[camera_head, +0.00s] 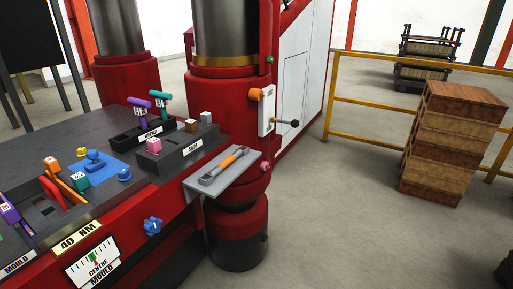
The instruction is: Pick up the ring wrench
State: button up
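The ring wrench (225,165) has an orange handle and grey ends. It lies on a small grey shelf (243,173) that juts out from the right side of the red press's control desk. It lies at a slant, with its far end up and to the right. Nothing covers it. My gripper does not show in the head camera view.
The dark desk (105,180) carries several coloured levers and knobs. A blue knob (153,226) sticks out of its front. A lever box (266,110) is on the red column above the shelf. Open floor (340,220) lies to the right, before stacked wooden crates (450,140).

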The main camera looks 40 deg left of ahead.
aim_at(226, 163)
jog(key=i, duration=1.9)
jog(key=i+u, duration=0.25)
jog(key=i, duration=0.15)
jog(key=i+l+u, duration=0.5)
jog(key=i, duration=0.25)
jog(key=j+u, duration=0.1)
jog(key=u, duration=2)
